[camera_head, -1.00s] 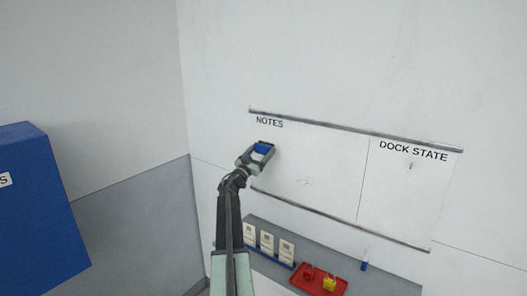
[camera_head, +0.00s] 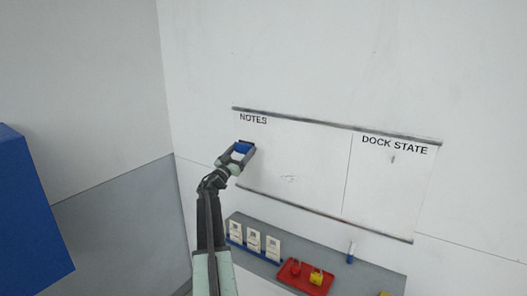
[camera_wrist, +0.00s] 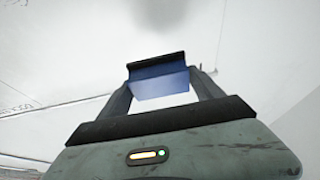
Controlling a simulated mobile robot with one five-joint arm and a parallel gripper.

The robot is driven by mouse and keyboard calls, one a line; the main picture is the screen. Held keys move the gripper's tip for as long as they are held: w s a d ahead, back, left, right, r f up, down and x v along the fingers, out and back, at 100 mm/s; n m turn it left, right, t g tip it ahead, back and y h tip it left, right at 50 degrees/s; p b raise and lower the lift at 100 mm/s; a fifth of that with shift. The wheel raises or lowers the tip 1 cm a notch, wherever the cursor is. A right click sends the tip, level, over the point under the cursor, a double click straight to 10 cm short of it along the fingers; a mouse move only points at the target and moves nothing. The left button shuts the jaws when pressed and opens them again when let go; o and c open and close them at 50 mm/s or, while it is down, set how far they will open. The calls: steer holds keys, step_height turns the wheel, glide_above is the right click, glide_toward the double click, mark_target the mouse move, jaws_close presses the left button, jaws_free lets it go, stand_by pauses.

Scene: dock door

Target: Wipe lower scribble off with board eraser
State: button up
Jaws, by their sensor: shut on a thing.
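My gripper (camera_head: 241,154) is shut on the blue board eraser (camera_head: 242,147), in front of the left part of the whiteboard under the NOTES heading. In the wrist view the eraser (camera_wrist: 158,80) sits between the two fingers, with its dark pad edge facing the board. I cannot tell whether the pad touches the board. The whiteboard (camera_head: 320,160) has NOTES on the left and DOCK STATE on the right. A faint lower scribble (camera_head: 289,178) shows low in the NOTES area, right of and below my gripper. A small mark (camera_head: 393,159) is under DOCK STATE.
A grey shelf (camera_head: 340,277) runs below the board. It bears white cards in a blue holder (camera_head: 254,255), a red tray (camera_head: 318,288) with red and yellow things, and a blue marker (camera_head: 350,253). A blue cabinet (camera_head: 30,215) stands at the left.

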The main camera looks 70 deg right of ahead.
stand_by(0.4)
steer(key=shift+a, duration=0.15)
steer(key=b, duration=1.6)
glide_toward(278, 174)
step_height(278, 174, up, 2)
steer(key=a, duration=0.2)
steer(key=shift+w+a+r, duration=0.1)
steer(key=shift+w+a, duration=0.05)
steer(key=shift+w, duration=0.05)
steer(key=shift+s+d, duration=0.25)
steer(key=shift+d, duration=0.7)
steer(key=shift+s+d, duration=0.25)
steer(key=shift+d, duration=0.7)
steer(key=shift+s+d, duration=0.25)
steer(key=shift+d, duration=0.75)
steer(key=shift+s+d, duration=0.25)
steer(key=shift+d, duration=0.7)
